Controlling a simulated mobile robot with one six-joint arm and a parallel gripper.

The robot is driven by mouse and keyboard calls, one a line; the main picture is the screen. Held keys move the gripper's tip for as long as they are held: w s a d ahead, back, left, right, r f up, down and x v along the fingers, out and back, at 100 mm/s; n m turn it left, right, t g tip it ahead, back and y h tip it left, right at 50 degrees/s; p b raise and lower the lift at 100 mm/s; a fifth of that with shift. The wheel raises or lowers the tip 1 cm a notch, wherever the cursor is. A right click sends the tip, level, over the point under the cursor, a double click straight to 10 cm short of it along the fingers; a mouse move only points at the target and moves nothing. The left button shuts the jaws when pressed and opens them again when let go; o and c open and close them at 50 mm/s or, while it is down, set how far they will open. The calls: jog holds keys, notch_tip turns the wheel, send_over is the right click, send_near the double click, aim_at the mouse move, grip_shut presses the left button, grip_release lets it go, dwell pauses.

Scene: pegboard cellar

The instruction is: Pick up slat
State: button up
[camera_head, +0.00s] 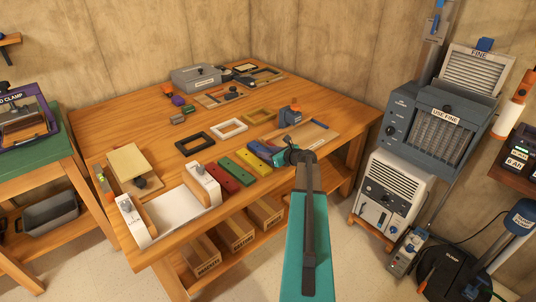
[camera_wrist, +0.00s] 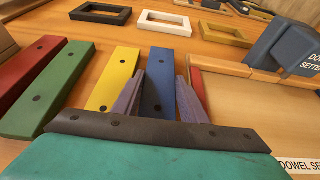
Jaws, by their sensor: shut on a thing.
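A row of slats lies on the wooden workbench (camera_head: 190,117): red (camera_head: 221,178), green (camera_head: 237,170), yellow (camera_head: 253,160) and blue (camera_head: 259,150). In the wrist view, the blue slat (camera_wrist: 161,65) stands between the two fingers of my gripper (camera_wrist: 161,80), which is shut on it. The yellow slat (camera_wrist: 121,72) lies just left of the left finger, with the green slat (camera_wrist: 60,85) and red slat (camera_wrist: 30,75) further left. In the head view, my gripper (camera_head: 284,158) is at the bench's front edge and partly hides the blue slat's near end.
Black (camera_head: 194,143), white (camera_head: 229,127) and yellow (camera_head: 261,116) frames lie behind the slats. A wooden tray (camera_head: 316,133) with a blue-grey dowel setter (camera_head: 289,116) is close on the right. A white fixture (camera_head: 170,212) stands at the front left.

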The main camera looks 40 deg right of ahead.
notch_tip(320, 180, up, 2)
jog(key=shift+r, duration=0.25)
jog(key=s+a, duration=0.3)
jog(key=s+a+r, duration=0.1)
jog(key=s+a, duration=0.1)
jog(key=a, duration=0.2)
jog(key=s+a+b, duration=0.1)
jog(key=s+a, duration=0.2)
jog(key=a, duration=0.1)
jog(key=shift+s+a+r, duration=0.15)
jog(key=shift+s+r, duration=0.15)
jog(key=shift+s, duration=0.05)
jog(key=shift+s+a+p, duration=0.45)
jog(key=shift+a+p, duration=0.1)
jog(key=shift+a, duration=0.05)
